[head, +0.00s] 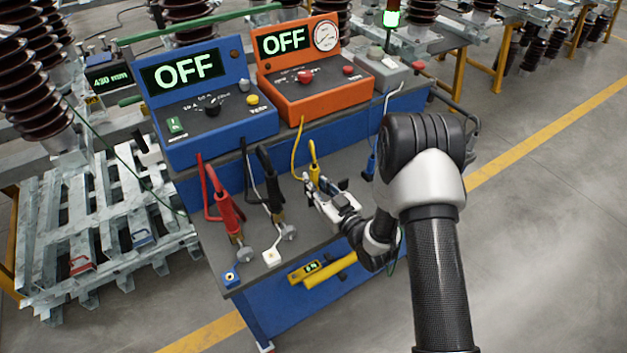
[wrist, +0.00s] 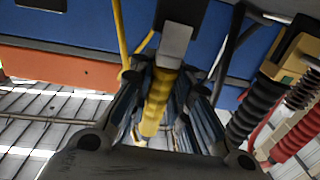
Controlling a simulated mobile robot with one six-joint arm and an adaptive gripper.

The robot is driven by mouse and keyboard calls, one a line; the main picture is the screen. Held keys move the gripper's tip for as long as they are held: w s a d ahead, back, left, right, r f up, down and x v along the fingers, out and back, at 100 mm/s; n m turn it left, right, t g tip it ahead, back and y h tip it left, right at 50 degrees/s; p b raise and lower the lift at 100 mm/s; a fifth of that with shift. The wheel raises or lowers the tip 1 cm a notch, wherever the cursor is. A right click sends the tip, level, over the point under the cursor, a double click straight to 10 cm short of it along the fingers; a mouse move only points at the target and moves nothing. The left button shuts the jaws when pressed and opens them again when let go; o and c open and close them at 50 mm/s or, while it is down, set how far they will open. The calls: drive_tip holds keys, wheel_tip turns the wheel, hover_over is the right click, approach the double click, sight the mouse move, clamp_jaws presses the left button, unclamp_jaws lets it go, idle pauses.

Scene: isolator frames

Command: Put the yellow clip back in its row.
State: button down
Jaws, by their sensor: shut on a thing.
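The yellow clip (head: 314,166) is upright at the tip of my gripper (head: 324,187), above the grey top of the blue bench (head: 318,237). Whether the yellow clip touches the bench top cannot be told.
The blue box (head: 213,140) and the orange box (head: 320,98), both reading OFF, stand behind the clips. A blue clip (head: 370,166) is to the right of my gripper. A yellow tool (head: 312,268) is at the bench's front.

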drive_tip(key=c, duration=1.4)
unclamp_jaws()
drive_tip(key=shift+s+d, duration=0.1)
drive_tip(key=v, duration=1.1)
drive_tip(key=shift+s+d, duration=0.25)
drive_tip(key=shift+s, duration=0.05)
